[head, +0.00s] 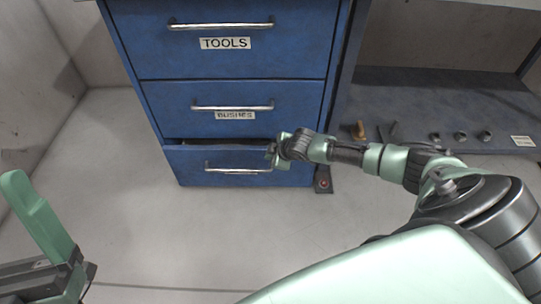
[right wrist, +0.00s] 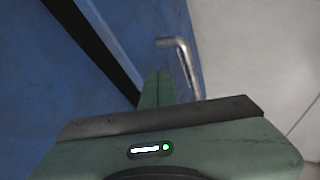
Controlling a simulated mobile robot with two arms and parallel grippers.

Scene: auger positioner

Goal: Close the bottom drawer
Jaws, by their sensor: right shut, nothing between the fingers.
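The blue bottom drawer (head: 193,160) of the cabinet stands slightly open, with a dark gap along its top edge in the head view. Its metal bar handle (head: 225,170) runs across the front. My right gripper (head: 272,153) is shut and empty at the right end of this drawer's front, near the handle's end. In the right wrist view its closed fingertips (right wrist: 158,82) point at the drawer front (right wrist: 125,25), beside the handle (right wrist: 186,62); I cannot tell whether they touch it. My left gripper (head: 45,225) shows only partly at the lower left, away from the cabinet.
Above are two shut drawers, labelled TOOLS (head: 225,43) and a partly legible lower label (head: 235,115). A dark shelf (head: 430,95) to the right holds several small metal parts. A small box with a red button (head: 323,182) is beside the cabinet. The floor in front is clear.

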